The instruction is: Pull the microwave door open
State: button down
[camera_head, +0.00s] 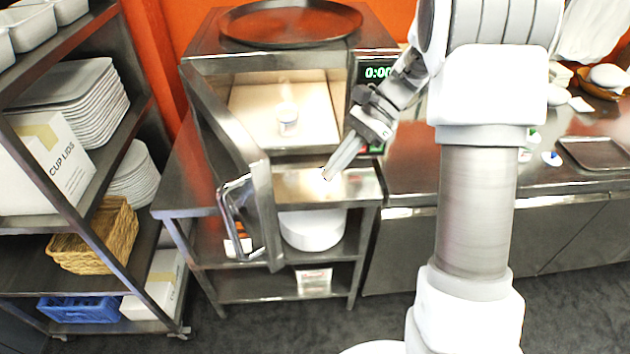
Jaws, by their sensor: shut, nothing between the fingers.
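The microwave (347,105) stands on a steel stand, with a green lit display at its right. Its door (220,125) hangs wide open, swung out to the left and toward me. The door's handle (228,212) is on the outer face at the door's free edge. A small white jar (287,120) stands inside the lit cavity. My gripper (327,178) is shut and empty. It is in front of the microwave's lower right, to the right of the open door and apart from the handle.
A round dark tray (290,20) lies on top of the microwave. A shelf rack with plates, a box (45,165) and a basket (97,238) stands at left, near the door. A counter (430,165) runs to the right. A white bowl (312,230) sits below.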

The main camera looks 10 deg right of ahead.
jog(key=s+a+r+x, duration=0.1)
jog(key=r+x, duration=0.1)
jog(key=x, duration=0.9)
jog(key=shift+a+f, duration=0.2)
jog(key=shift+a, duration=0.3)
